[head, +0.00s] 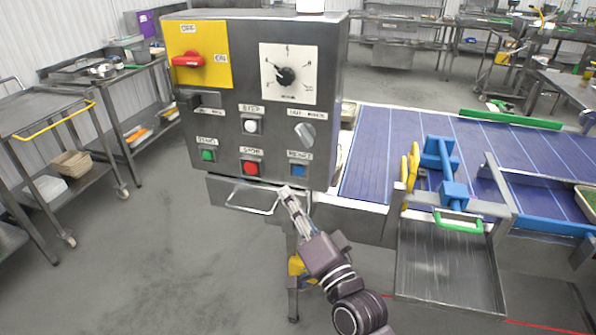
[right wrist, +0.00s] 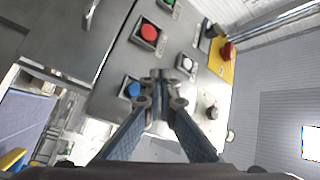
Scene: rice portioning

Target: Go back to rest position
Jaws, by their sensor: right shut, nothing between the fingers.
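My right gripper (head: 287,192) is shut and empty in the head view, just below the blue button (head: 298,170) of the grey control box (head: 225,110). In the right wrist view the shut fingertips (right wrist: 160,76) show in front of the panel, near its blue button (right wrist: 133,90) and red button (right wrist: 149,32). Whether they touch the panel I cannot tell. The panel also has a green button (head: 207,155), a red button (head: 250,168), a white button (head: 250,126), a dial (head: 286,76) and a red rotary switch (head: 187,60) on a yellow plate. My left gripper does not show.
A blue conveyor belt (head: 370,165) runs to the right of the box, with a metal chute (head: 447,270) and a green handle (head: 458,222) in front. Metal carts (head: 50,120) stand at the left. The grey floor (head: 150,250) at the front left is free.

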